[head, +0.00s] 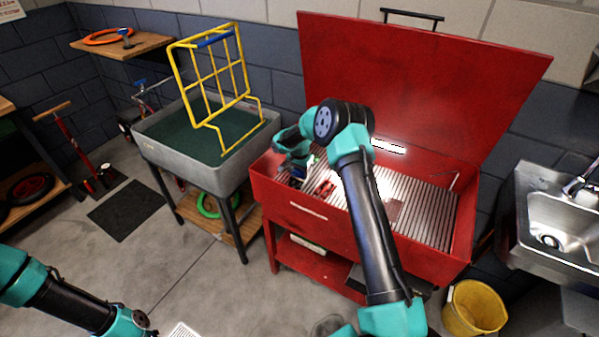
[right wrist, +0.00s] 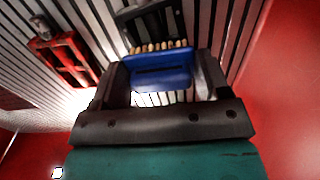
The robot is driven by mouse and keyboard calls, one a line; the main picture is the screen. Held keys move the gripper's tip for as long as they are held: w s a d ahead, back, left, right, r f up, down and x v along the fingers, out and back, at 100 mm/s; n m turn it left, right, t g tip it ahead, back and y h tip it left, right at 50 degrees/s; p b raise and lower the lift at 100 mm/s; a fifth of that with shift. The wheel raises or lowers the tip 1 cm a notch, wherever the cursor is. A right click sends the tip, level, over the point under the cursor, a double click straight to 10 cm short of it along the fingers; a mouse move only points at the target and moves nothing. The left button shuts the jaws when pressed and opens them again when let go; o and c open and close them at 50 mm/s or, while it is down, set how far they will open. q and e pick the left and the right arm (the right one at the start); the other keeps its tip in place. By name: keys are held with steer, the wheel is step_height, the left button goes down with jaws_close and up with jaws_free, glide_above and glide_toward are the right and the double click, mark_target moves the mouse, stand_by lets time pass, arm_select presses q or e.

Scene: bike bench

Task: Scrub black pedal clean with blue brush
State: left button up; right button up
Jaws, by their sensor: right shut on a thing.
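My right gripper (head: 296,166) is low inside the left end of the red wash tub. It is shut on the blue brush (right wrist: 162,72), whose blue body sits between the two dark fingers in the right wrist view. The brush's tan bristles (right wrist: 160,46) point away from the gripper, towards the black pedal (right wrist: 150,16). The pedal lies on the slatted tub floor, right by the bristle tips. I cannot tell whether they touch. The arm and gripper mostly hide brush and pedal in the head view. My left arm shows at lower left, but its gripper is out of view.
A red pedal (right wrist: 66,60) lies on the slats left of the brush; it also shows in the head view (head: 324,187). The red tub (head: 330,215) has raised walls and an upright lid (head: 420,80). A grey basin (head: 160,150) with a yellow rack (head: 215,75) stands to the left.

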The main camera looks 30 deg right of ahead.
mark_target(295, 183)
steer(key=shift+s+a, duration=0.5)
steer(key=shift+a, duration=0.35)
steer(key=shift+s+a, duration=0.45)
steer(key=shift+a, duration=0.4)
steer(key=shift+d, duration=0.15)
steer(key=shift+w+d, duration=0.5)
steer(key=shift+d, duration=0.3)
steer(key=shift+w+d, duration=0.5)
steer(key=shift+d, duration=0.25)
steer(key=shift+r, duration=0.1)
steer(key=shift+r, duration=2.45)
